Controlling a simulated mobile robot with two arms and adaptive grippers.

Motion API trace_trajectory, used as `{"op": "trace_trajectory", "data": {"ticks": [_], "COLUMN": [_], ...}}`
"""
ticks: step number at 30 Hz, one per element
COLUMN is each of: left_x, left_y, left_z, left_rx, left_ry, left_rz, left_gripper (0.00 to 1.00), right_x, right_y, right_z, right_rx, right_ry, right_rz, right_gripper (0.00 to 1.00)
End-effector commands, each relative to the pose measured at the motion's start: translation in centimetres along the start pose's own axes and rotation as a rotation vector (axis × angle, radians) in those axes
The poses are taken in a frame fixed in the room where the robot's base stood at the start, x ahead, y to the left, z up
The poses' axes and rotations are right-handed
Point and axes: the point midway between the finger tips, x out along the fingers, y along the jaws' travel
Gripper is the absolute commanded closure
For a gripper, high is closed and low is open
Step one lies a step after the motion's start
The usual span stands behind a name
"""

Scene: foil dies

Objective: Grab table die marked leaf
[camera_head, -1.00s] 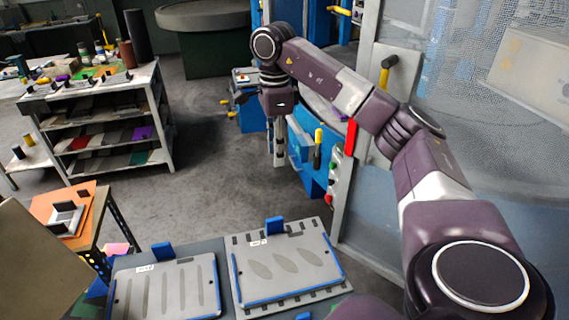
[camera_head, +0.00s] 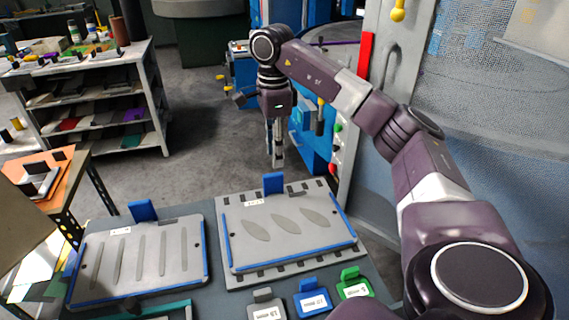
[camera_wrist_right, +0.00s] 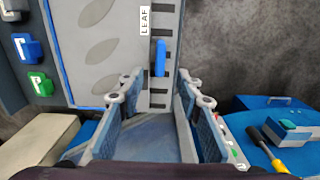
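The leaf die (camera_head: 300,246) is a grey plate with three leaf-shaped marks, a blue edge and an upright blue tab (camera_head: 273,183) at its far side. It lies flat at the right of the table. In the right wrist view the die (camera_wrist_right: 82,62) carries a label reading LEAF, and its blue tab (camera_wrist_right: 160,58) stands just ahead of the fingers. My right gripper (camera_head: 277,155) points down beyond the die's far edge. Its fingers are apart and empty in the right wrist view (camera_wrist_right: 168,98). My left gripper is not in view.
A second die (camera_head: 150,275) with long slot marks lies left of the leaf die. Grey, blue (camera_head: 312,300) and green (camera_head: 354,285) tags stand at the front. A shelf (camera_head: 90,105) stands back left; a blue machine is behind my right arm. Open floor lies between.

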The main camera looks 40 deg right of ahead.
Motion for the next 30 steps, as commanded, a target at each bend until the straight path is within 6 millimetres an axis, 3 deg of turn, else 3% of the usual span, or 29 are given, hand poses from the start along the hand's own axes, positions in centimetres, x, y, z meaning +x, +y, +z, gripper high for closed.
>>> {"op": "trace_trajectory", "data": {"ticks": [11, 19, 28, 30], "left_x": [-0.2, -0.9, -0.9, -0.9], "left_y": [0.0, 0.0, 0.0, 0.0], "left_z": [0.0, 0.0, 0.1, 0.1], "left_rx": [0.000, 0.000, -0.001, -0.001], "left_ry": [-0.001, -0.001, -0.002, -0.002], "left_rz": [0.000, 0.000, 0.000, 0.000], "left_gripper": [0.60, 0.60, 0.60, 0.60], "right_x": [3.6, 7.4, 8.0, 8.0], "right_y": [0.1, 0.0, -0.1, -0.1], "right_z": [0.2, 0.7, 0.7, 0.7], "right_rx": [-0.001, 0.000, 0.000, 0.000], "right_ry": [0.002, 0.002, 0.000, 0.000], "right_rz": [0.003, 0.002, -0.001, -0.001], "right_gripper": [0.67, 0.67, 0.67, 0.73]}}
